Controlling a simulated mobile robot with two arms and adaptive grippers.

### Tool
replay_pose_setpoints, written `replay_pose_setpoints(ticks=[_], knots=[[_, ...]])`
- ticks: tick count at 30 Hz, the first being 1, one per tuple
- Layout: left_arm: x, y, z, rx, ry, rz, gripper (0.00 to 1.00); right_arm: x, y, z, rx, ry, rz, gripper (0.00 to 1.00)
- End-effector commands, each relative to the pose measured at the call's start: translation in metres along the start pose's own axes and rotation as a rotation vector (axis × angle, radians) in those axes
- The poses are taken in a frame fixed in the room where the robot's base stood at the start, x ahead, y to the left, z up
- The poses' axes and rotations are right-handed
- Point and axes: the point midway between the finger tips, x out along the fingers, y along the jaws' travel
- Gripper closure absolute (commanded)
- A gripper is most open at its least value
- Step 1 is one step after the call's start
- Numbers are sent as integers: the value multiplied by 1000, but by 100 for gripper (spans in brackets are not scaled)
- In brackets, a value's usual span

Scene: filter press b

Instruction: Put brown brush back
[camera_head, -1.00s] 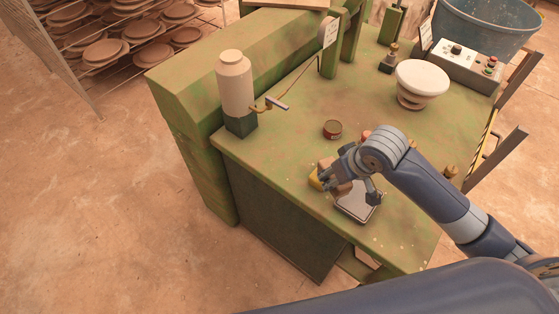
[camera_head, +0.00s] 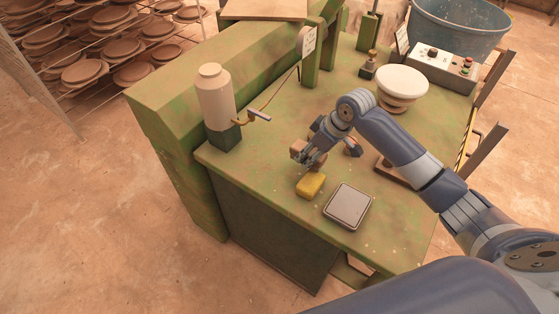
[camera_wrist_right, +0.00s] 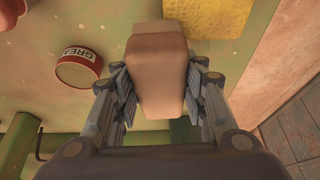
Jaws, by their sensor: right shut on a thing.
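My right gripper (camera_head: 311,156) is shut on the brown brush (camera_wrist_right: 158,65). In the right wrist view the brush is a tan-brown block between the fingers; I cannot make out its bristles. In the head view the brush (camera_head: 302,154) is small and partly covered by the fingers, over the green table just beyond the yellow sponge (camera_head: 311,185). I cannot tell whether it touches the table. My left gripper is not in view.
A grey square plate (camera_head: 348,206) lies right of the sponge. A red grease tin (camera_wrist_right: 78,70) shows in the wrist view. A brown flat piece (camera_head: 394,170) lies partly behind my arm. A cream bottle (camera_head: 215,96) and white bowl (camera_head: 402,83) stand farther back.

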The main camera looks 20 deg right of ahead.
Motion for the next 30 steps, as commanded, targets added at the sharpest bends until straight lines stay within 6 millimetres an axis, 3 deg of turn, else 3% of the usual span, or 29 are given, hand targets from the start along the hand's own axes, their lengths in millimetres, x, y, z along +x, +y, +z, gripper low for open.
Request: replay_pose_setpoints(ticks=[1, 6, 12, 22, 30], knots=[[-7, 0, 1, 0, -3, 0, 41, 2, -10, -14, -2, 3, -4, 90], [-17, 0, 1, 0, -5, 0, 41, 20, -34, -44, 0, 1, -2, 90], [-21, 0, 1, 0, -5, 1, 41, 33, -48, -61, 1, 0, 1, 90], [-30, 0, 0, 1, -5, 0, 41, 64, -50, -49, 2, -2, 1, 90], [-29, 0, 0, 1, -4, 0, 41, 67, -50, -48, 1, -1, 2, 90]])
